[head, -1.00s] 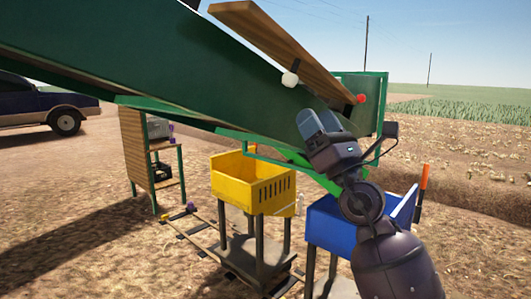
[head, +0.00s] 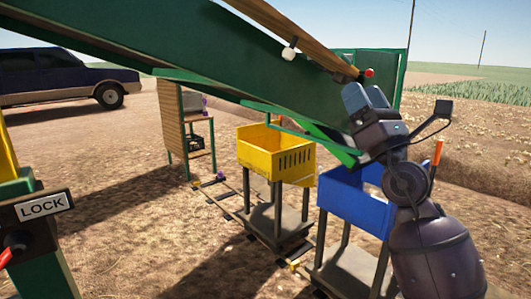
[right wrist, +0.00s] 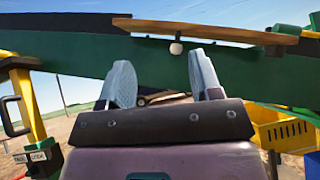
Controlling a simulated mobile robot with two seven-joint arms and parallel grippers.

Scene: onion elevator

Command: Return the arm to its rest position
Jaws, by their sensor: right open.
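My right gripper (head: 365,98) is raised in front of the lower end of the green elevator chute (head: 215,50) in the head view. In the right wrist view its two pale fingers (right wrist: 163,85) stand apart with nothing between them, and the chute crosses behind them. My left gripper is in neither view.
A yellow crate (head: 262,150) and a blue crate (head: 350,205) stand on carts below the chute. A LOCK sign (head: 44,206) with a red knob (head: 6,257) is at the left edge. A wooden board (head: 285,30) with a white knob (head: 288,54) runs along the chute. A dark pickup (head: 60,78) is parked behind.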

